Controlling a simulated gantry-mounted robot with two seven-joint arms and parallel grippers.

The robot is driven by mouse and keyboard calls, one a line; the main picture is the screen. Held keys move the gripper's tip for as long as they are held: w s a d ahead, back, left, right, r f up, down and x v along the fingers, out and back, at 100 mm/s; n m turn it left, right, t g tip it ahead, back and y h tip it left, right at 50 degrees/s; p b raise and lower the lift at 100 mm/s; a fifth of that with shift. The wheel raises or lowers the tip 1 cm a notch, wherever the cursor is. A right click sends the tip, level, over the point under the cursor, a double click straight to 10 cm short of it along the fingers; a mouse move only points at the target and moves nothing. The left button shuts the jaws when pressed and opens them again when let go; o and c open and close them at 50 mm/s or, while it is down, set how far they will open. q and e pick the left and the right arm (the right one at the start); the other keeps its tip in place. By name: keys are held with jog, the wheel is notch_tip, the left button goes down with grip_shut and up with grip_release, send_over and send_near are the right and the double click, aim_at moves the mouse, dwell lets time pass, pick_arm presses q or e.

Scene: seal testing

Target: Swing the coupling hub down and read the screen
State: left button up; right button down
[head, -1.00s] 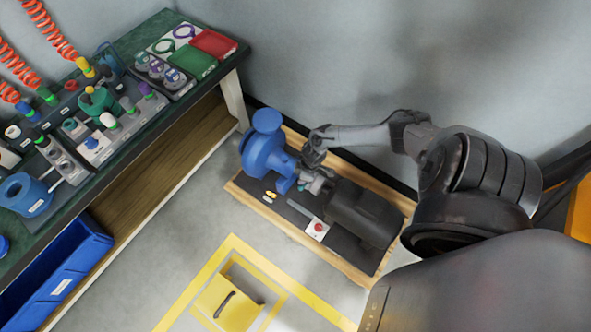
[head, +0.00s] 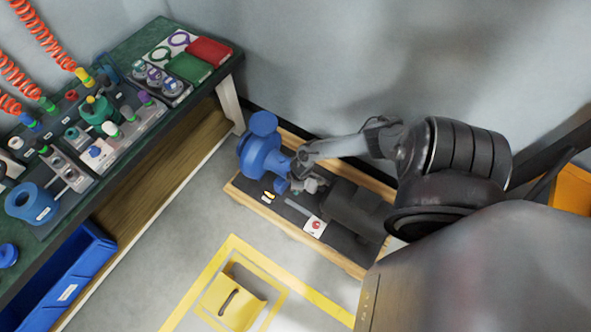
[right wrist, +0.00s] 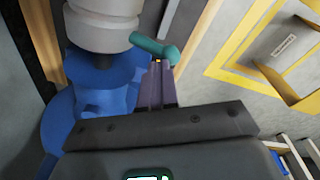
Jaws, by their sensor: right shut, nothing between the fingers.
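The blue pump (head: 258,155) stands on a wood-edged base (head: 343,262), with a dark motor (head: 352,208) at its other end. A grey cylindrical part, which looks like the coupling hub (head: 313,185), sits between them; it is the pale cylinder (right wrist: 103,25) in the right wrist view. A teal lever or peg (right wrist: 155,50) sticks out beside it. My right gripper (head: 296,172) is low between pump and motor. In the right wrist view its shut, empty fingers (right wrist: 158,68) end close to the teal peg; contact cannot be told. My left gripper is out of view.
A white box with a red button (head: 315,226) sits on the base. A green workbench (head: 130,50) with fittings and trays runs along the left, above a blue bin (head: 68,285). A yellow floor box (head: 232,297) stands in front. A small lit screen (right wrist: 148,178) shows, unreadable, at the wrist view's edge.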

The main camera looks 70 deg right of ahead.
notch_tip(320, 180, up, 13)
jog(key=d+p, duration=0.1)
jog(key=p, duration=0.7)
jog(key=shift+d+p, duration=0.2)
jog(key=shift+p, duration=0.1)
jog(key=shift+w+f, duration=0.1)
jog(key=shift+w, duration=0.05)
